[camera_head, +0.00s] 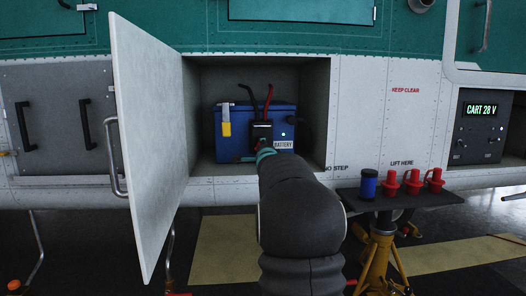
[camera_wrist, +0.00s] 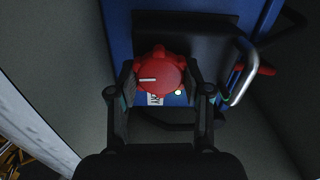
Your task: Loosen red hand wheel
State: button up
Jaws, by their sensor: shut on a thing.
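The red hand wheel (camera_wrist: 160,76) shows in the wrist view, with a white line on its face pointing left. My gripper (camera_wrist: 165,88) has one finger on each side of the wheel and is shut on it. The wheel sits on a black block at the front of the blue battery (camera_wrist: 145,128). In the head view, the battery (camera_head: 225,145) stands in an open bay, and my arm hides most of the wheel and my gripper.
The bay door (camera_head: 150,140) stands open at the left. Black and red cables (camera_head: 268,100) rise behind the wheel. A yellow-tagged part (camera_head: 226,120) hangs on the battery. A shelf (camera_head: 440,197) at right holds a blue cup (camera_head: 368,184) and several red plugs (camera_head: 412,182). A panel reads "CART 28 V" (camera_head: 480,109).

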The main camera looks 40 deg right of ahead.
jog(key=n+b, duration=0.1)
jog(key=n, duration=0.4)
jog(key=shift+f, duration=0.1)
jog(key=n+b, duration=0.2)
jog(key=n, duration=0.2)
jog(key=n+b, duration=0.1)
jog(key=n, duration=0.4)
jog(key=n+b, duration=0.1)
jog(key=n, duration=0.3)
jog(key=shift+n+b, duration=0.3)
jog(key=shift+b, duration=0.1)
jog(key=n+b, duration=0.1)
jog(key=n, duration=0.7)
jog(key=shift+b, duration=0.4)
jog(key=n, duration=0.4)
jog(key=shift+b, duration=0.35)
jog(key=shift+n, duration=2.2)
